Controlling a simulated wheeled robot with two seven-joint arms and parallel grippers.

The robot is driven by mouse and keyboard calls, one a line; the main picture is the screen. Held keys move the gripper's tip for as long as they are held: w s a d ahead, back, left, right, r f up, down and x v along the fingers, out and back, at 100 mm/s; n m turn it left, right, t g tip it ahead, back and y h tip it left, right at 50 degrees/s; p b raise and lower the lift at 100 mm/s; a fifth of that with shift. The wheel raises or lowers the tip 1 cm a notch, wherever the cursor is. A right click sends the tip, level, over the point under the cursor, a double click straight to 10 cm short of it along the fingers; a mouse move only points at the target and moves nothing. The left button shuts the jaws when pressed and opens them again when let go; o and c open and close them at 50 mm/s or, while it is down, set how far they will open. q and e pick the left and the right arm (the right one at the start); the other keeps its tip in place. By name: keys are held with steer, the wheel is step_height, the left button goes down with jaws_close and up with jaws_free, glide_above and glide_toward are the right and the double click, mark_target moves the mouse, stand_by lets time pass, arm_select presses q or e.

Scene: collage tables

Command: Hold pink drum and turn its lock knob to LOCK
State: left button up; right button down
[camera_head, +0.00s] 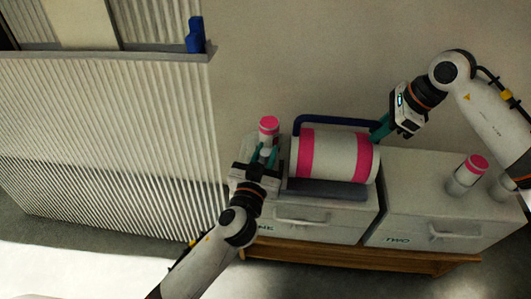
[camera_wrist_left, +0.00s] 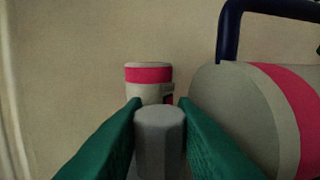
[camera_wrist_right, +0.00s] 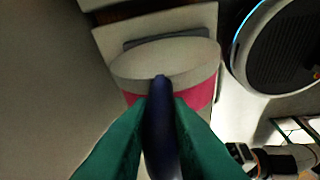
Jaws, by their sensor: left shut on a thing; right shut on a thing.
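The pink drum (camera_head: 328,156) is a pale cylinder with two pink bands, lying on its side on a grey cradle (camera_head: 325,189). It also shows in the left wrist view (camera_wrist_left: 240,110) and the right wrist view (camera_wrist_right: 165,62). A dark blue bar handle (camera_head: 335,119) runs along its back. My right gripper (camera_head: 379,130) is shut on the bar (camera_wrist_right: 159,130) at the drum's right end. My left gripper (camera_head: 265,157) is at the drum's left end, its green fingers shut on a grey faceted knob (camera_wrist_left: 160,140). No lock marking is legible, so the knob's setting cannot be told.
A small pink-topped canister (camera_head: 268,127) stands just behind my left gripper. A similar canister (camera_head: 468,172) stands on the right cabinet (camera_head: 425,205), marked TWO. The drum is on the left cabinet (camera_head: 345,219). A ribbed pale panel (camera_head: 110,140) stands at the left.

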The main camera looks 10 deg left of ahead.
arm_select(q)
steer(key=shift+m+h, duration=0.3)
steer(key=shift+h, duration=0.2)
steer(key=m+g+h, duration=0.1)
steer(key=m+h, duration=0.1)
steer(key=h, duration=0.1)
steer(key=m+g+h, duration=0.1)
steer(key=m+h, duration=0.1)
steer(key=h, duration=0.1)
steer(key=shift+m+g, duration=0.3)
steer(key=shift+g, duration=0.1)
steer(key=m+g+h, duration=0.4)
steer(key=g+h, duration=0.1)
steer(key=shift+w+r+m, duration=0.1)
steer(key=shift+w+m, duration=0.05)
steer(key=shift+m, duration=0.15)
steer(key=m+g+h, duration=0.1)
steer(key=g, duration=0.1)
steer(key=m+g+h, duration=0.1)
steer(key=m+g, duration=0.1)
steer(key=g, duration=0.1)
steer(key=shift+h, duration=0.3)
steer(key=shift+m+g+h, duration=0.3)
steer(key=shift+m+g, duration=1.4)
steer(key=shift+g, duration=0.8)
steer(key=shift+s+d+m+g, duration=0.1)
steer(key=shift+s+m+g, duration=0.1)
steer(key=shift+m+g, duration=0.1)
steer(key=o, duration=1)
